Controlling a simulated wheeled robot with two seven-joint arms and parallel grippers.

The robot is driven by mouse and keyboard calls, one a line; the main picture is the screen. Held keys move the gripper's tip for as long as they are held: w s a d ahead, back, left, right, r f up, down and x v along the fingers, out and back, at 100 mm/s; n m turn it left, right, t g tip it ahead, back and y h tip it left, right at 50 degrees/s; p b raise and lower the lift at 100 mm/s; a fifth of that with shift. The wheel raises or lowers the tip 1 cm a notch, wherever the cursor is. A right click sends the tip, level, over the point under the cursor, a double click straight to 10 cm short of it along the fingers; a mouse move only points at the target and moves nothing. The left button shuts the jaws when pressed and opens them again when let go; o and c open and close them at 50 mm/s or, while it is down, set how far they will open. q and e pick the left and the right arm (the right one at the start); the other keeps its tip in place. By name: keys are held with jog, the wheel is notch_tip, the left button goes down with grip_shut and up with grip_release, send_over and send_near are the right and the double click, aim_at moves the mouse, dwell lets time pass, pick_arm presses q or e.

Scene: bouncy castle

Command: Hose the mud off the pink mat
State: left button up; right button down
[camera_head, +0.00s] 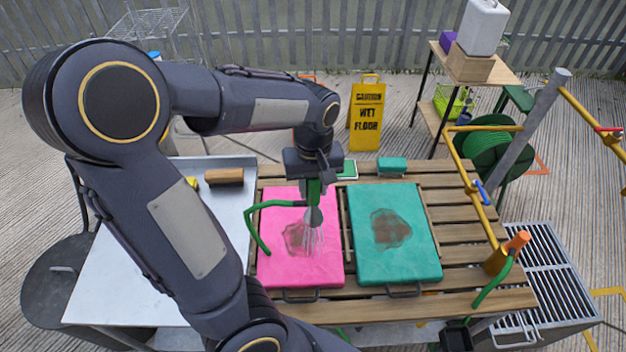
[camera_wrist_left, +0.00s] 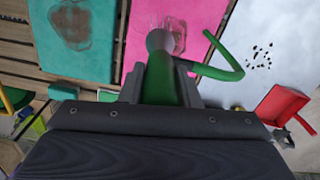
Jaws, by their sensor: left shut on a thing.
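The pink mat (camera_head: 278,264) lies on a slatted wooden table, with a brown mud patch (camera_head: 294,240) near its middle. My left gripper (camera_head: 314,182) is over the mat's upper part, shut on the green hose nozzle (camera_head: 313,214), which has a grey round head. The head points down and thin pale water streaks fall from it at the mud's right side. The green hose (camera_head: 258,232) curves off to the left. The left wrist view shows the nozzle (camera_wrist_left: 160,75) between the fingers and the pink mat (camera_wrist_left: 140,45) beyond. My right gripper is not in view.
A teal mat (camera_head: 385,268) with its own mud patch lies just right. A metal sheet table (camera_head: 120,280) with a brush (camera_head: 224,176) stands left. A yellow pipe frame (camera_head: 478,200) and a floor grate (camera_head: 550,270) are at right. A wet floor sign (camera_head: 367,115) stands behind.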

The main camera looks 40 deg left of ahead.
aim_at(314, 203)
pick_arm(q)
jog(key=shift+f+b, duration=2.6)
jog(key=shift+f, duration=0.45)
